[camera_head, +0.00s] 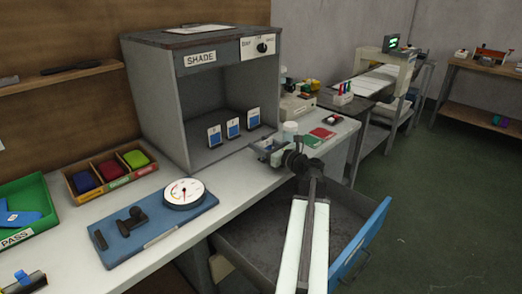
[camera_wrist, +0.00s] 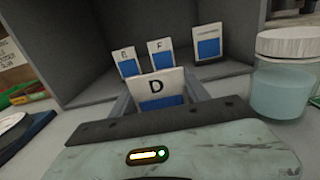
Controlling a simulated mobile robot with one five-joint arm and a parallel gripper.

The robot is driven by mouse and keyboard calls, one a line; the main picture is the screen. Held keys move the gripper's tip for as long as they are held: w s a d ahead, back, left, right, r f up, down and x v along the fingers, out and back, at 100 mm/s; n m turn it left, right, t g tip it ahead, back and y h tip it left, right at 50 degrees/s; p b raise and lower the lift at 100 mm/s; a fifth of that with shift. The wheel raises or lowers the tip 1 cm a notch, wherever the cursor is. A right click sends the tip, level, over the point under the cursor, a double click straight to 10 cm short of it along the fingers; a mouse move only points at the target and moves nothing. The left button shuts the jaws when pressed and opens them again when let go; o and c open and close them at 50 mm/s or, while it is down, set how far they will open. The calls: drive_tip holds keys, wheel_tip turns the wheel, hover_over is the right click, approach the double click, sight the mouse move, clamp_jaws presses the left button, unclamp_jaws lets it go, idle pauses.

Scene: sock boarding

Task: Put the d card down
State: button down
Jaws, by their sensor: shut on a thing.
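The d card (camera_wrist: 157,86), white with a black D and a blue lower part, stands upright between the grey fingers of my gripper (camera_wrist: 158,100) in the wrist view. My gripper is shut on it. In the head view my gripper (camera_head: 268,149) is over the bench just in front of the shade box (camera_head: 150,85), near its right side. I cannot make out the d card there. Three other white-and-blue cards stand inside the box: a left card (camera_head: 214,136), a middle card (camera_head: 233,128) and a right card (camera_head: 253,118). The middle one reads F (camera_wrist: 161,53) in the wrist view.
A lidded jar (camera_wrist: 286,72) stands close right of my gripper. A blue board with a dial (camera_head: 184,193) lies left on the bench. An open drawer (camera_head: 262,222) is below my arm. Red and green cards (camera_head: 322,133) lie farther right.

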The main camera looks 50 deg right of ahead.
drive_tip(key=shift+r, duration=0.15)
drive_tip(key=shift+f, duration=0.2)
drive_tip(key=c, duration=0.6)
unclamp_jaws()
drive_tip(key=shift+o, duration=0.2)
drive_tip(key=shift+r, duration=0.1)
